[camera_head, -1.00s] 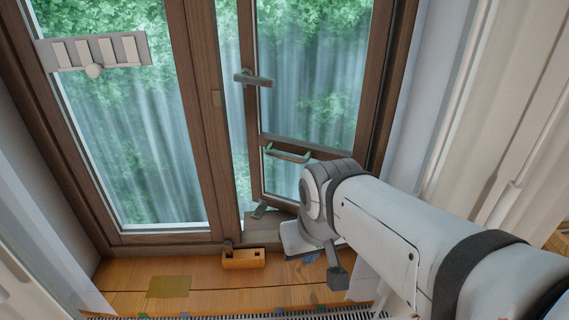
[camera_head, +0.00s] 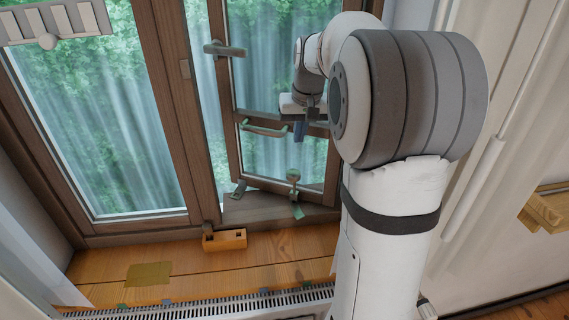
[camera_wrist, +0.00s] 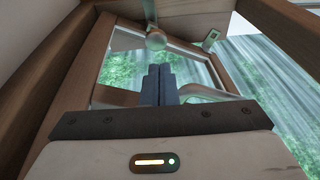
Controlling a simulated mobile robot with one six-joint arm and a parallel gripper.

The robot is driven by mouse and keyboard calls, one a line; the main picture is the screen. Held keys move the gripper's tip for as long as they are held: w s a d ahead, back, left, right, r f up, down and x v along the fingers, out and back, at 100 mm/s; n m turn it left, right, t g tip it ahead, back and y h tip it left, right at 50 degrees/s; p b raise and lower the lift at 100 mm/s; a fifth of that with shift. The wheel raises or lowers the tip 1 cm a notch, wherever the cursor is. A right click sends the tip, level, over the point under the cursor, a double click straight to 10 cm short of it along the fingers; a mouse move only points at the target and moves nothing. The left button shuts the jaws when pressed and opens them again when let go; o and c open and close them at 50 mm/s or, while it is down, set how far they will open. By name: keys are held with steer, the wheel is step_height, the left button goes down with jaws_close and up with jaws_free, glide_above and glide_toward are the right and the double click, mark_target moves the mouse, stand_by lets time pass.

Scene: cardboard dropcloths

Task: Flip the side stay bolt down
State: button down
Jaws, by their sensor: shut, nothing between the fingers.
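The brown window sash (camera_head: 231,130) stands ajar. A small greenish metal fitting with a round knob (camera_head: 294,176), which looks like the side stay bolt, stands up at the sash's bottom rail; its base is near a green plate (camera_head: 298,211). The round knob also shows in the wrist view (camera_wrist: 156,40), beyond my fingertips. My gripper (camera_head: 299,131) is shut and empty, above the knob and apart from it, near the sash's middle rail. Its closed fingers show in the wrist view (camera_wrist: 160,72).
A curved pull bar (camera_head: 264,129) is on the middle rail, close left of my gripper. A window handle (camera_head: 225,49) sits higher up. Another metal fitting (camera_head: 238,188) is at the sash's lower left corner. A wooden block (camera_head: 224,240) stands on the sill (camera_head: 190,268).

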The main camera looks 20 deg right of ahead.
mark_target(293, 180)
steer(key=shift+w+d, duration=0.1)
steer(key=shift+f, duration=0.1)
steer(key=p+x, duration=0.1)
steer(key=x, duration=1.2)
steer(key=shift+w+f, duration=0.1)
steer(key=shift+f, duration=0.3)
steer(key=b+x, duration=0.1)
steer(key=x, duration=0.1)
steer(key=b+x, duration=0.1)
steer(key=shift+s+f+b, duration=0.3)
steer(key=shift+f, duration=0.2)
steer(key=shift+s, duration=0.15)
steer(key=p+v, duration=0.1)
steer(key=v, duration=1.3)
steer(key=shift+r+p, duration=0.35)
steer(key=shift+p, duration=0.05)
